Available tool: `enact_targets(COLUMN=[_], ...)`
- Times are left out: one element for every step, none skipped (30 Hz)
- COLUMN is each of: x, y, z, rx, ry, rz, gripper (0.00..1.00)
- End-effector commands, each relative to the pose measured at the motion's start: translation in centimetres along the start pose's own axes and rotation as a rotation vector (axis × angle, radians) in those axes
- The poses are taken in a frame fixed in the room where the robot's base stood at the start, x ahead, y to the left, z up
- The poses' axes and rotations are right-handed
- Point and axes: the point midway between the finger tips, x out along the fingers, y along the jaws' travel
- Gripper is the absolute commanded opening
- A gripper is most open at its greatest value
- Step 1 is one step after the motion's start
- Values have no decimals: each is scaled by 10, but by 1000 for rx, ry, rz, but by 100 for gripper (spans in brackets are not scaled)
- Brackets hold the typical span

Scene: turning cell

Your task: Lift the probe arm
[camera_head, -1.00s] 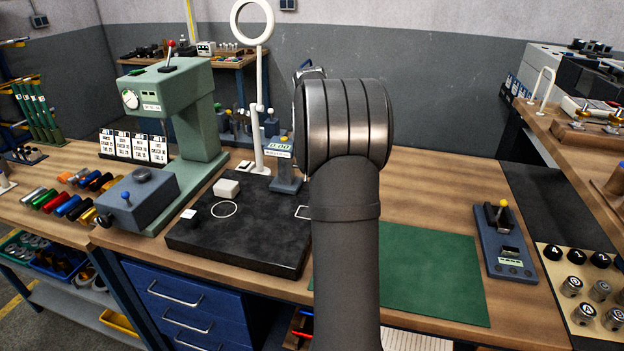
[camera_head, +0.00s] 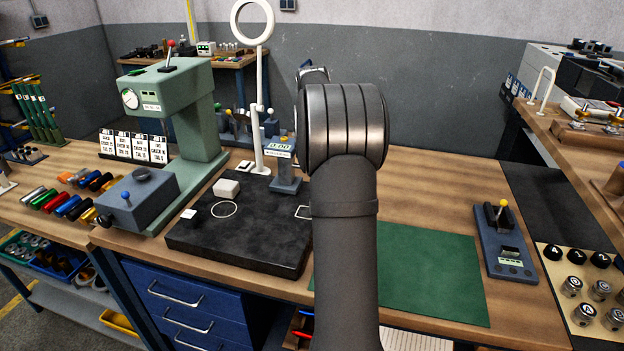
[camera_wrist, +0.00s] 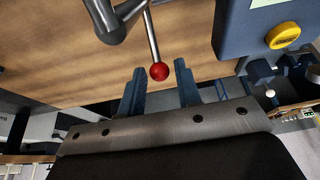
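In the wrist view, a thin metal rod (camera_wrist: 152,36) with a red ball (camera_wrist: 159,71) at its end reaches down from a grey cylindrical part (camera_wrist: 112,18). It looks like the probe arm's lever. My gripper (camera_wrist: 160,68) is open. The red ball lines up with the gap between its two blue-grey fingertips, with space visible on both sides. How deep the ball lies between them I cannot tell. In the head view, a gauge stand with a small display (camera_head: 279,148) stands behind the black plate. My own arm hides my gripper and the lever there.
A blue body with a yellow knob (camera_wrist: 283,36) is close by at the right in the wrist view. The black plate (camera_head: 250,250) carries a white block. A ring lamp (camera_head: 253,22) stands behind. The green mat (camera_head: 430,275) is bare.

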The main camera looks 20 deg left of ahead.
Motion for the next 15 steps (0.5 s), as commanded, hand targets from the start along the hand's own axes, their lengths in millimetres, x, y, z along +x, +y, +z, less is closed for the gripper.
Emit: enact_targets(x=[0,-1,-2,-4,-6,-9,-11,-13,-16,-19,-21,-24,-26,-28,-31], y=[0,0,0,0,0,0,0,0,0,0,0,0,0,0,0], z=[0,0,-1,-2,-3,-4,-5,-6,-7,-8,-9,-10,-11,-12,-14], rx=[0,0,0,0,0,0,0,0,0,0,0,0,0,0,0], ry=[0,0,1,2,2,1,1,1,2,2,2,1,1,1,2], rz=[0,0,0,-1,-1,0,0,0,-1,-1,-1,0,0,-1,-1], gripper=[31,31,31,31,31,31,31,31,31,31,31,31,31,31,31])
